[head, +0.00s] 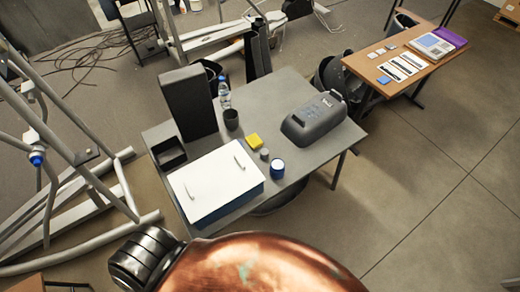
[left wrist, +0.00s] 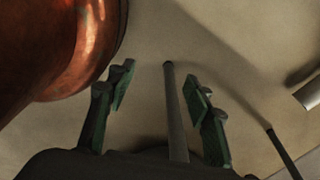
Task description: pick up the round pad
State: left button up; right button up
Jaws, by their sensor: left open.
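A small grey round piece (head: 264,154), which may be the round pad, lies on the grey table (head: 305,115) between a yellow sponge-like block (head: 254,141) and a blue-and-white round container (head: 277,169). It is too small to make out in detail. My left gripper (left wrist: 160,86) shows in the left wrist view with its green-faced fingers apart and nothing between them. It is over the floor, away from the tabletop items. My right gripper is in neither view.
The table also holds a white-lidded box (head: 215,180), a dark cup (head: 231,119), a bottle (head: 224,93), a tall dark box (head: 188,103) and a grey case (head: 314,119). A grey tubular frame (head: 60,150) stands left. A wooden table (head: 405,58) is back right; the right floor is clear.

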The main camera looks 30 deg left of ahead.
aim_at(264, 152)
jog(key=k, duration=1)
jog(key=z, duration=0.9)
jog(key=i, duration=0.7)
jog(key=u, duration=0.65)
jog(key=i, duration=0.7)
jog(key=u, duration=0.75)
